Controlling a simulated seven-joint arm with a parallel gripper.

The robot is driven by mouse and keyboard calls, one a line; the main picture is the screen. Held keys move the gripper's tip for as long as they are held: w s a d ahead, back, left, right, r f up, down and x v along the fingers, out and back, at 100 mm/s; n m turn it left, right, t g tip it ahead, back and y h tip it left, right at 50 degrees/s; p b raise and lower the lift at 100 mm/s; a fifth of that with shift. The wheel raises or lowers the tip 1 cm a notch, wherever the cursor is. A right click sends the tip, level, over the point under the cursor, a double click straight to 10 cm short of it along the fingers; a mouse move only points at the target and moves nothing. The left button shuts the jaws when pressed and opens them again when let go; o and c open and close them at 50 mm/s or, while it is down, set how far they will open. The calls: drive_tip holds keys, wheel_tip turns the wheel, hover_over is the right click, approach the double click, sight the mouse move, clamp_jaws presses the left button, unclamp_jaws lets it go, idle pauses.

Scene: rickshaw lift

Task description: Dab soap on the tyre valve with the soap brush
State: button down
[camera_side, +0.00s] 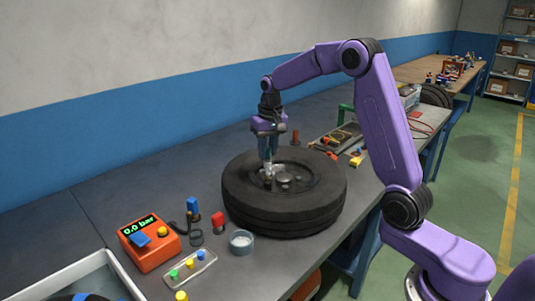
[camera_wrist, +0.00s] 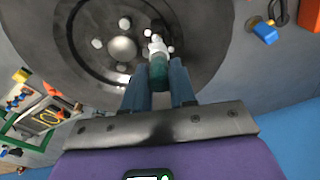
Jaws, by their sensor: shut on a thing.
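The tyre (camera_side: 285,205) lies flat on the bench, its wheel hub facing up. In the wrist view the tyre (camera_wrist: 60,62) fills the upper part, with the metal hub (camera_wrist: 122,48) and several bolts around it. My gripper (camera_side: 267,160) is over the left part of the wheel. Its fingers (camera_wrist: 159,88) are shut on the green handle of the soap brush (camera_wrist: 158,68). The brush's pale tip (camera_wrist: 157,44) points down at the wheel beside the hub. The tyre valve cannot be told apart clearly at the tip, and I cannot tell whether they touch.
A small grey cup (camera_side: 241,242) stands in front of the tyre. An orange gauge box (camera_side: 150,243) reading 0.0 bar, a tray of coloured caps (camera_side: 190,270) and a white bin (camera_side: 85,275) are at front left. Tools lie behind the tyre.

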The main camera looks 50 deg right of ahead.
drive_tip(key=shift+r, duration=2.2)
